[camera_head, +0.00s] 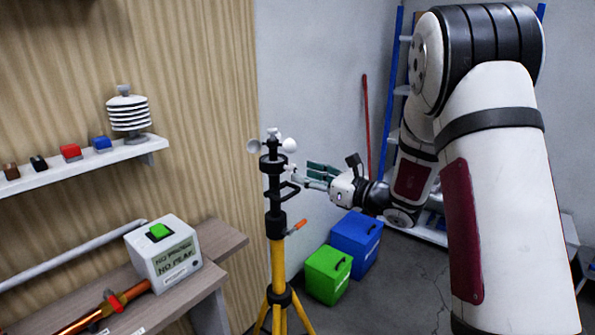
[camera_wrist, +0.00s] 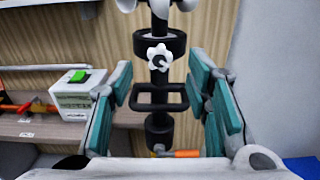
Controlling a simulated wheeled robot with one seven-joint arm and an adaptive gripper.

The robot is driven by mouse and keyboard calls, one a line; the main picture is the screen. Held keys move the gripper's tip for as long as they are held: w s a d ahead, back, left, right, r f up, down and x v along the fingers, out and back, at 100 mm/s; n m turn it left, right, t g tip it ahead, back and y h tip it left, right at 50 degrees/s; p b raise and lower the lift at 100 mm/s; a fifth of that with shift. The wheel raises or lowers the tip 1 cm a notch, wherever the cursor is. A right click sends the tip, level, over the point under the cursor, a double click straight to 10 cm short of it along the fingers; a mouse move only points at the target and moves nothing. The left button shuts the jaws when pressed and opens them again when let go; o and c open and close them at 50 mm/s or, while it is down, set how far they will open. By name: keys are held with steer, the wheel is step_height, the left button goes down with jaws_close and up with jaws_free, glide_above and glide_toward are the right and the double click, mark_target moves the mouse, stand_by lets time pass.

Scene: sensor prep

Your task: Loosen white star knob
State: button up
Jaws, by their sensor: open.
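The white star knob (camera_wrist: 159,57) sits on the black upper part of the tripod mast (camera_wrist: 159,98), facing the wrist camera, below a black ring. The mast also shows there (camera_head: 274,205), on yellow legs, with a white cup-shaped sensor on top. My gripper (camera_head: 310,177) is open and empty, just right of the mast. In the wrist view its teal-padded fingers (camera_wrist: 162,85) stand apart on either side of the mast, with the knob between them in the picture, near fingertip height. No contact shows.
A black loop handle (camera_wrist: 160,97) and an orange-handled lever (camera_head: 297,227) stick out from the mast below the knob. A shelf (camera_head: 70,172) and a bench with a white box (camera_head: 165,262) stand left. Green (camera_head: 328,275) and blue (camera_head: 355,243) bins stand behind.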

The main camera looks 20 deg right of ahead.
mark_target(295, 171)
steer(key=shift+x, duration=1.9)
steer(key=shift+s, duration=0.1)
jaws_close()
